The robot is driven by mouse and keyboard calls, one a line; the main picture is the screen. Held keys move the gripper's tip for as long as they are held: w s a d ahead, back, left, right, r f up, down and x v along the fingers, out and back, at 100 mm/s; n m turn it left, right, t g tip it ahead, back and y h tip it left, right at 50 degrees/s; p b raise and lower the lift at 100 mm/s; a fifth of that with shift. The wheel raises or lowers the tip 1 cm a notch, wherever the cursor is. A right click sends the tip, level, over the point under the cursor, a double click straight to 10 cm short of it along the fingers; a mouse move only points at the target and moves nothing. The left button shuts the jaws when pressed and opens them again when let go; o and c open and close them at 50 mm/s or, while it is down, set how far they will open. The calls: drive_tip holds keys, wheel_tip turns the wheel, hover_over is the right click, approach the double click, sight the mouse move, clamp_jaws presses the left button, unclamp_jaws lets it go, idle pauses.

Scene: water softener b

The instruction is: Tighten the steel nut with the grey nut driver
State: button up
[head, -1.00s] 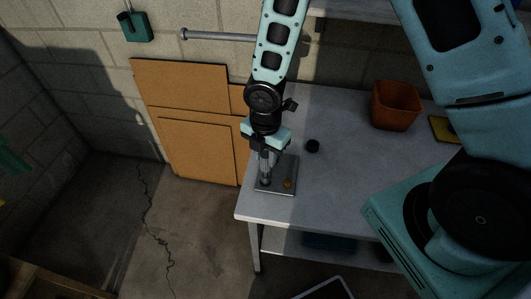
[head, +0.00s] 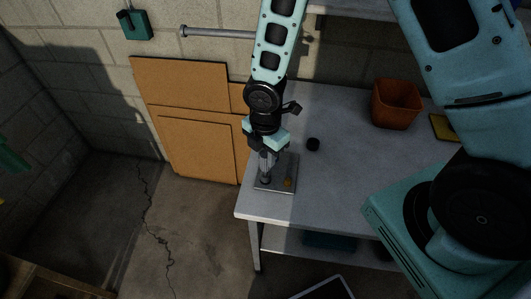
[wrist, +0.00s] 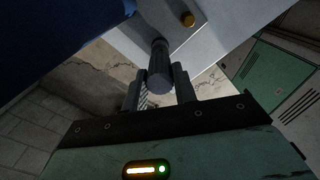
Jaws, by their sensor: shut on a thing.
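My gripper (head: 266,153) is over the plate near the table's left front corner, shut on the grey nut driver (head: 265,170). The driver stands roughly upright between the fingers, its lower end down at the metal plate (head: 276,188). The wrist view shows the driver (wrist: 160,68) between the two fingers (wrist: 160,92), its far end reaching to the plate. A brass-coloured nut (head: 287,183) sits on the plate to the right of the driver; it also shows in the wrist view (wrist: 188,19). I cannot see the steel nut; the driver's end may hide it.
A small black round piece (head: 313,144) lies on the grey table (head: 345,165) behind the plate. An orange-brown pot (head: 396,104) and a yellow item (head: 443,127) are farther right. Brown boards (head: 190,135) lean on the wall at left. The table middle is clear.

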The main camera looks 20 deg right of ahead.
drive_tip(key=shift+r+p, duration=2.4)
drive_tip(key=shift+r, duration=0.3)
